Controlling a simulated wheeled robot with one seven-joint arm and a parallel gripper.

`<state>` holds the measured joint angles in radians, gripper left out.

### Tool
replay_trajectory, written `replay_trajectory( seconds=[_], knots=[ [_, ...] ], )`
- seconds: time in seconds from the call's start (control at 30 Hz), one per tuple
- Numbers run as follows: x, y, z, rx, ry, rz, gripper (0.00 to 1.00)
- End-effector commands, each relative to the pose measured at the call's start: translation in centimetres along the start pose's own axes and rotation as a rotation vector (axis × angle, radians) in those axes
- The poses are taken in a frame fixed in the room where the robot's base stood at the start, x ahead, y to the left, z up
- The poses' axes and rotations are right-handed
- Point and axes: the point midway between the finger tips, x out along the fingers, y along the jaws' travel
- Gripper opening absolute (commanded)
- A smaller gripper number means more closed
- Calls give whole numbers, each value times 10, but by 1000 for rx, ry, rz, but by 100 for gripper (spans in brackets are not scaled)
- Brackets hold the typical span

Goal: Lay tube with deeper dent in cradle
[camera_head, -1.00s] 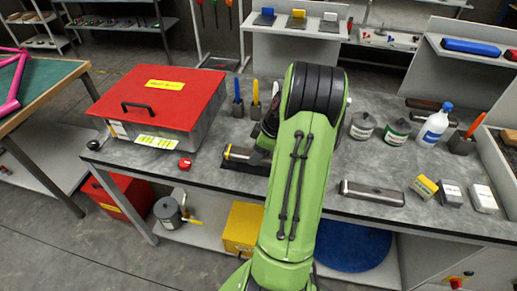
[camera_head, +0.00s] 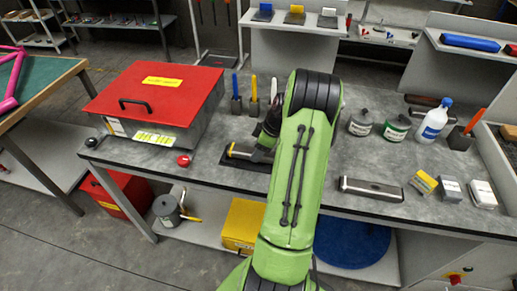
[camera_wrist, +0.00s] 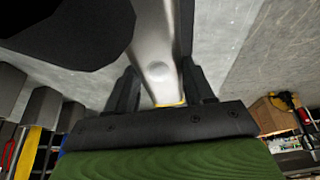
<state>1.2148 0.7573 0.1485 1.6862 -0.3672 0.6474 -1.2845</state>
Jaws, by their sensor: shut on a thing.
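A silver tube (camera_wrist: 158,60) with a yellow band at its near end lies between the fingers of my gripper (camera_wrist: 163,88) in the wrist view. A shallow round dent shows on its upper face. In the head view the gripper is mostly hidden behind my green arm, and the held tube (camera_head: 246,153) shows just left of it, low over a dark rest (camera_head: 232,170) on the bench. I cannot tell whether the tube touches the rest. A second silver, tube-like piece (camera_head: 371,190) lies in a dark holder at the bench's front, right of my arm. Its dent cannot be made out.
A red-lidded box (camera_head: 160,95) stands on the grey bench (camera_head: 210,155) at left, with a red knob (camera_head: 183,160) before it. Pen holders (camera_head: 254,106), cans (camera_head: 396,128), a white bottle (camera_head: 433,122) and small boxes (camera_head: 450,189) stand around. A large dark shape (camera_wrist: 60,35) fills the wrist view's upper left.

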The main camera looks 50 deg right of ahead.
Motion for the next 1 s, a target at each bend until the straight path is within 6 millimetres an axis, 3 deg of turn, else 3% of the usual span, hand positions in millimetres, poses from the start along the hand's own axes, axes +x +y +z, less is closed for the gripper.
replay_trajectory(
  seconds=[0.17,0.2,0.37,0.63,0.73,1.0],
  knots=[
    [4,0,1,-1,1,1,10],
    [3,0,1,0,0,1,56],
    [3,0,1,0,0,1,78],
    [2,0,1,0,0,1,78],
    [-7,0,-3,0,0,1,78],
    [-76,1,-3,0,-1,7,78]
  ],
)
